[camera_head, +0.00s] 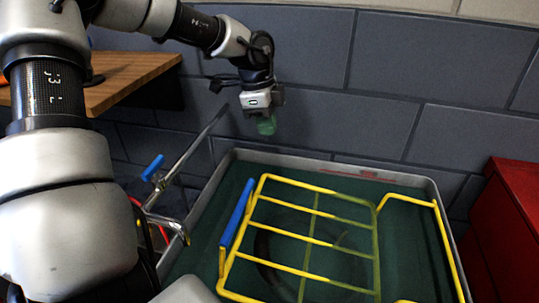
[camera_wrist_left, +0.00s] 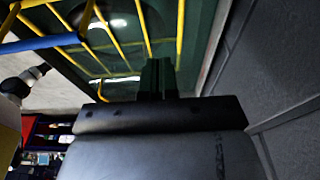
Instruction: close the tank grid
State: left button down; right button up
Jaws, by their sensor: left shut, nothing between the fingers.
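The tank grid (camera_head: 300,235) is a yellow bar frame with a blue handle (camera_head: 237,213) along its left edge. It spans the middle of the grey-rimmed tank (camera_head: 290,158), whose inside is dark green. Its right part looks duller; I cannot tell its exact tilt. A yellow side bar (camera_head: 452,255) runs along the tank's right. My left gripper (camera_head: 266,125), with green fingertips, is shut and empty above the tank's back rim, apart from the grid. In the left wrist view its fingers (camera_wrist_left: 157,78) point toward the yellow bars (camera_wrist_left: 110,40), with the blue handle (camera_wrist_left: 42,45) at upper left.
A grey block wall (camera_head: 420,70) stands close behind the tank. A red cabinet (camera_head: 510,220) stands at right. A wooden bench top (camera_head: 130,78) is at back left. A metal stand with a blue lever (camera_head: 153,168) is left of the tank. A dark ring-like shape shows beneath the grid.

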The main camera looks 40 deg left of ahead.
pick_arm(q)
send_over(271, 189)
notch_tip(271, 189, down, 12)
jog(key=shift+w, duration=0.15)
jog(key=shift+a+f, duration=0.1)
jog(key=shift+f, duration=0.5)
pick_arm(e)
jog(key=shift+w+r, duration=0.25)
jog(key=shift+w, duration=0.1)
jog(key=shift+f, duration=0.1)
